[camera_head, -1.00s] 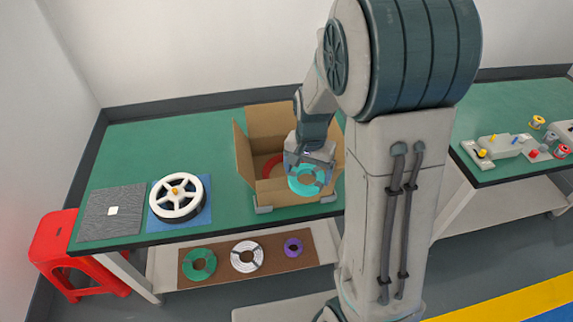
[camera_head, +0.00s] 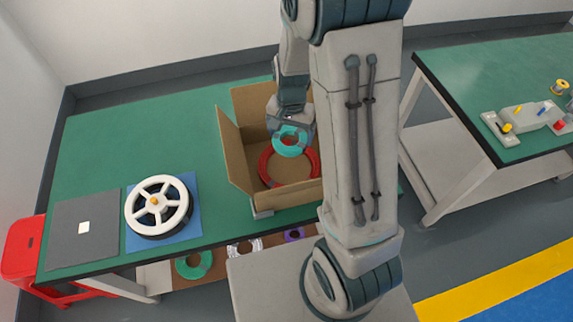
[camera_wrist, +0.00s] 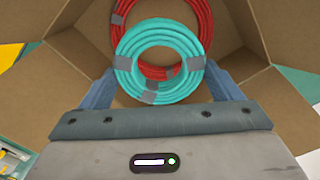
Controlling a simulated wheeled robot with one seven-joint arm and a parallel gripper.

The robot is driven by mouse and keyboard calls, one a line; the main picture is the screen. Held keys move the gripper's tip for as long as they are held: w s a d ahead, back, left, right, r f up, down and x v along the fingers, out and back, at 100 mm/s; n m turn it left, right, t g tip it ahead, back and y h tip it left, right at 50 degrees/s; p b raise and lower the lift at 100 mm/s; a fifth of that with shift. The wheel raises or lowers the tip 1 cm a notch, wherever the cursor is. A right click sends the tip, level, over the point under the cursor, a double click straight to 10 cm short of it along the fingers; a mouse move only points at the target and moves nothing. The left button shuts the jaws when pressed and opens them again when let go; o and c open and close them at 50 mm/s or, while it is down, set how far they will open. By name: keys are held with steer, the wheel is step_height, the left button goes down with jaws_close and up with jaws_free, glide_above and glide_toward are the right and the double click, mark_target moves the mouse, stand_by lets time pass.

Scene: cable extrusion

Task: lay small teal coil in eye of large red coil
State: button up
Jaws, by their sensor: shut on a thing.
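The small teal coil (camera_head: 290,141) is held by my gripper (camera_head: 290,124) over the open cardboard box. In the wrist view the teal coil (camera_wrist: 158,60) sits between the two blue fingers of my gripper (camera_wrist: 158,88), with grey tape bands on it. The large red coil (camera_head: 268,172) lies on the box floor. In the wrist view the red coil (camera_wrist: 200,12) shows beyond the teal coil, which overlaps its near part and hides part of its eye. The teal coil appears above the red one, offset toward its far side in the head view.
The cardboard box (camera_head: 233,160) stands with flaps spread on the green table (camera_head: 115,150). Left of it are a white-spoked reel (camera_head: 158,203) on a blue mat and a grey mat (camera_head: 83,240). A green coil (camera_head: 195,264) lies on the shelf below. A red stool (camera_head: 22,248) stands at left.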

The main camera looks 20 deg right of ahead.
glide_above(290, 167)
step_height(290, 167, down, 9)
steer(key=shift+w+f+b, duration=0.1)
steer(key=shift+w+b, duration=0.05)
steer(key=shift+b, duration=0.25)
steer(key=shift+f, duration=2.15)
steer(key=shift+f, duration=0.1)
steer(key=shift+f, duration=0.15)
steer(key=o, duration=0.9)
steer(key=shift+c, duration=0.2)
